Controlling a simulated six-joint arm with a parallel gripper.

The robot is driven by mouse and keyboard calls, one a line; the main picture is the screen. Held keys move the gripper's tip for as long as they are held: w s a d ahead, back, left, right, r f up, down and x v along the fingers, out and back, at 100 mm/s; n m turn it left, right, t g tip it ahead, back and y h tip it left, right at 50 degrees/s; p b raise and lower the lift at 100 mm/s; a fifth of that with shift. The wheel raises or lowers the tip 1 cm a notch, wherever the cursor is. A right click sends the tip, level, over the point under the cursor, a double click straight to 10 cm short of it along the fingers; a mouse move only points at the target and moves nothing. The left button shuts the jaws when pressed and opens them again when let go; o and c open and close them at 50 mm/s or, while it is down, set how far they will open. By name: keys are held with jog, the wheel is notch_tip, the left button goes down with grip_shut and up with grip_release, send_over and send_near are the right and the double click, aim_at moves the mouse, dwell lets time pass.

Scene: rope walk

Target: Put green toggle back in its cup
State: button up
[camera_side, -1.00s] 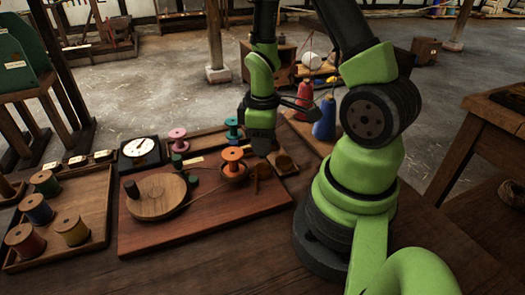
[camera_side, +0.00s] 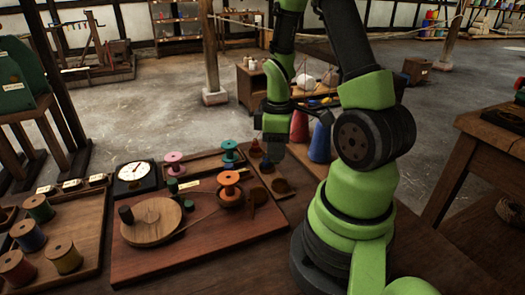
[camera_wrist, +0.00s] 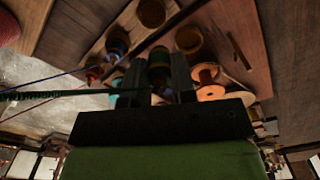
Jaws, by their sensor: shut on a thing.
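My gripper (camera_wrist: 157,85) is shut on the green toggle (camera_wrist: 158,72), held upright between the two fingers in the wrist view. In the side view my gripper (camera_side: 273,150) hangs above the right part of the bench, and the toggle cannot be made out there. A dark green cord (camera_wrist: 60,95) runs from the left to the gripper. Round wooden cups lie beyond the fingers in the wrist view: one empty cup (camera_wrist: 152,12) at the top and another (camera_wrist: 188,38) right of the toggle. A blue toggle (camera_wrist: 117,45) and a red toggle (camera_wrist: 93,74) sit to the left.
An orange spool (camera_side: 229,178), a teal spool (camera_side: 229,150) and a pink spool (camera_side: 174,158) stand on the bench left of the gripper. Tall red and blue cones (camera_side: 320,138) stand behind it. A tray with several spools (camera_side: 65,256) is at the left.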

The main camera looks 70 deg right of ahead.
jog(key=shift+s+d+f, duration=0.15)
jog(key=shift+d+f, duration=0.05)
jog(key=shift+f, duration=0.75)
jog(key=shift+s+d+f, duration=0.1)
jog(key=shift+d+f, duration=0.15)
jog(key=shift+f, duration=0.75)
jog(key=shift+s+d+f, duration=0.15)
jog(key=shift+d+f, duration=0.05)
jog(key=shift+f, duration=0.75)
jog(key=shift+f, duration=0.3)
jog(key=shift+f, duration=0.7)
jog(key=shift+f, duration=0.15)
jog(key=o, duration=1.2)
